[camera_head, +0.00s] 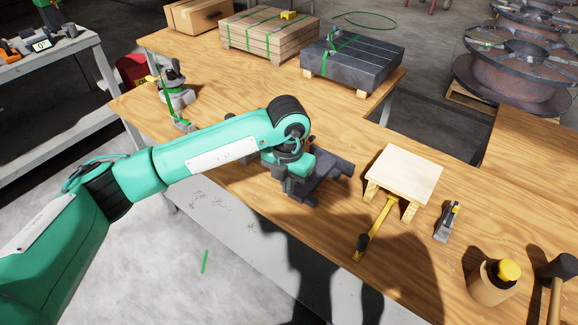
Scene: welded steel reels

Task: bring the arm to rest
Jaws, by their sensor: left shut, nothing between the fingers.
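My left arm comes in from the left and reaches over the wooden workbench (385,120). My left gripper (288,190) points down at the bench's near edge, beside a dark metal fixture (330,178). It is shut and holds nothing. Its fingertips are small and partly merge with the dark fixture behind them, so I cannot tell whether they touch it. My right gripper is not in view.
A small wooden stand (405,172), a yellow-handled tool (376,228), a clamp-like tool (447,222), a yellow-capped container (492,284) and a mallet (558,275) stand right. Strapped timber (268,35) and dark bars (352,60) lie behind. Steel reels (520,65) stand beyond.

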